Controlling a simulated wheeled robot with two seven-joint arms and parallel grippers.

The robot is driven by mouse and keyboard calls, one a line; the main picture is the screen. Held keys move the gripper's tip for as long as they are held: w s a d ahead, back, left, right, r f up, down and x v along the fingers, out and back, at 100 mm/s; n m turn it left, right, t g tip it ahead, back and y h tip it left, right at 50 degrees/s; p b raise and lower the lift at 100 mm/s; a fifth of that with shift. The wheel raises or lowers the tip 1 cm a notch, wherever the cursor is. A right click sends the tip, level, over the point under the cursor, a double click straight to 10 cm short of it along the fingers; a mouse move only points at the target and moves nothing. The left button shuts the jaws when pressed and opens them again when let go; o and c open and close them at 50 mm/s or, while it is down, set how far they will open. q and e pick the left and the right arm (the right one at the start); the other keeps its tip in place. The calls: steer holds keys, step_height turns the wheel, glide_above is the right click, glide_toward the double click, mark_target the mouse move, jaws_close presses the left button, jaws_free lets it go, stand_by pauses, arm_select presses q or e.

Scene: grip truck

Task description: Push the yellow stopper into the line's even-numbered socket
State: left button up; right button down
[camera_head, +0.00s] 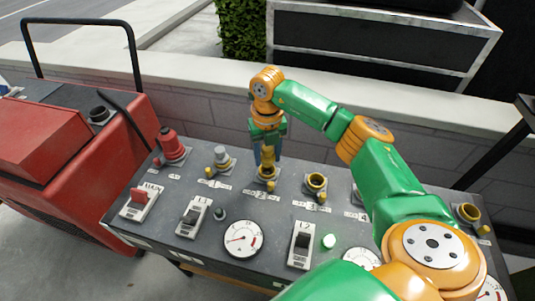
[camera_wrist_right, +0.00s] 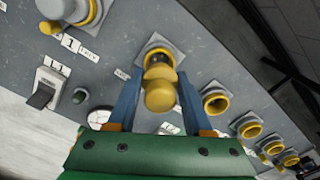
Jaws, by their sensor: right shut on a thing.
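The yellow stopper (camera_head: 267,156) is between the blue fingers of my right gripper (camera_head: 267,152), which is shut on it. It stands over a grey-based socket (camera_head: 266,173) on the panel. In the right wrist view the stopper's rounded yellow knob (camera_wrist_right: 160,95) shows between the fingertips (camera_wrist_right: 158,98), with its lower end at the socket (camera_wrist_right: 155,47). How deep it sits I cannot tell. The number plate by this socket is too small to read. An open yellow-rimmed socket (camera_head: 316,182) lies to the right. My left gripper is not in view.
A red plug (camera_head: 169,144) and a grey-topped fitting (camera_head: 221,158) stand to the left on the dark panel (camera_head: 270,213). Switches (camera_head: 302,245) and a dial (camera_head: 243,239) line the front. A red machine (camera_head: 65,150) stands left, a low wall (camera_head: 210,115) behind.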

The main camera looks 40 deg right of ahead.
mark_target(267, 158)
stand_by(0.4)
steer(key=shift+f, duration=0.45)
steer(key=shift+f, duration=0.25)
stand_by(0.6)
steer(key=shift+f+b, duration=0.65)
steer(key=shift+f, duration=0.2)
stand_by(0.4)
steer(key=shift+r, duration=0.1)
steer(key=shift+r+p, duration=1.95)
steer(key=shift+p, duration=0.1)
